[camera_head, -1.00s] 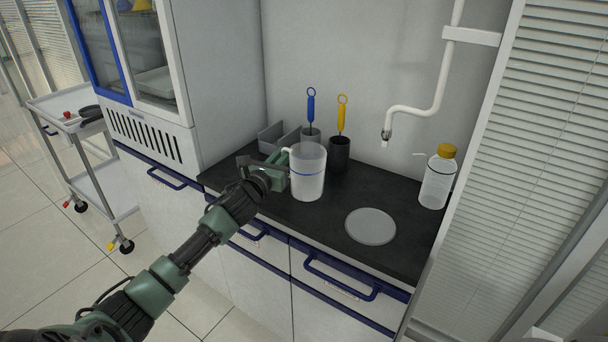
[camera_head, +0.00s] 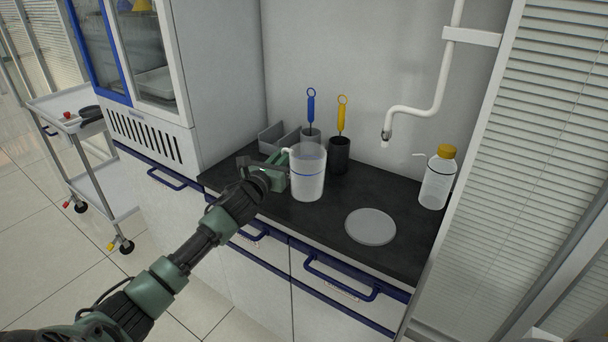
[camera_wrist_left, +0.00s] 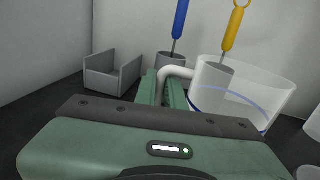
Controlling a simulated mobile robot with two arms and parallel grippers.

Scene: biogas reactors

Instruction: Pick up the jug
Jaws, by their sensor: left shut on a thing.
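The jug (camera_head: 308,174) is a translucent white vessel with a blue line around it and a handle on its left side. It stands upright on or very close to the black counter; I cannot tell if there is a gap under it. My left gripper (camera_head: 281,168) is at the jug's left side, shut on the handle. In the left wrist view the handle (camera_wrist_left: 178,73) runs down to the green fingers (camera_wrist_left: 163,90), and the jug (camera_wrist_left: 250,97) is to their right. The fingertips are partly hidden. My right gripper is not in view.
Behind the jug stand two cups (camera_head: 339,156) holding a blue-handled and a yellow-handled brush. A grey open box (camera_head: 271,138) is at the back left. A round white disc (camera_head: 370,227) lies to the right on the counter. A yellow-capped bottle (camera_head: 437,180) stands far right.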

